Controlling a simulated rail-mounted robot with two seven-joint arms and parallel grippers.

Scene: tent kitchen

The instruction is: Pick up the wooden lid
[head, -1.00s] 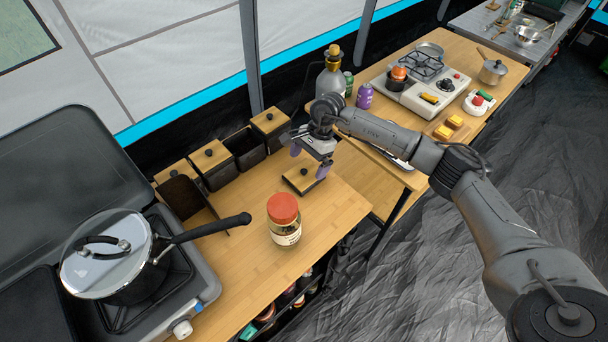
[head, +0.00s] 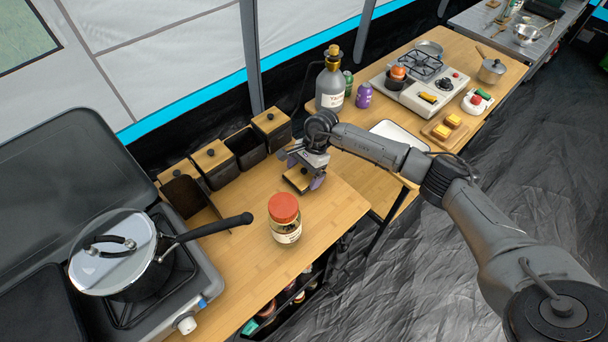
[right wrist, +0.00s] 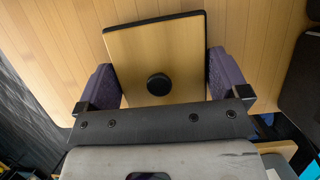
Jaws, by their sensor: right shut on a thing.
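The wooden lid (head: 297,179) is a small square board with a dark rim and a round black knob. It lies on the wooden table, behind and to the right of the red-capped jar. My right gripper (head: 305,175) is down at the lid from above. In the right wrist view the lid (right wrist: 157,60) sits between the two purple finger pads of the gripper (right wrist: 160,84), which are shut on its opposite sides. Whether the lid is clear of the table cannot be told. My left gripper is not in view.
A red-capped jar (head: 285,218) stands in front of the lid. Dark boxes with wooden lids (head: 213,163) line the back edge; one box (head: 246,148) is open. A stove with a lidded pot (head: 118,257) is at left. A grey bottle (head: 331,84) stands behind my arm.

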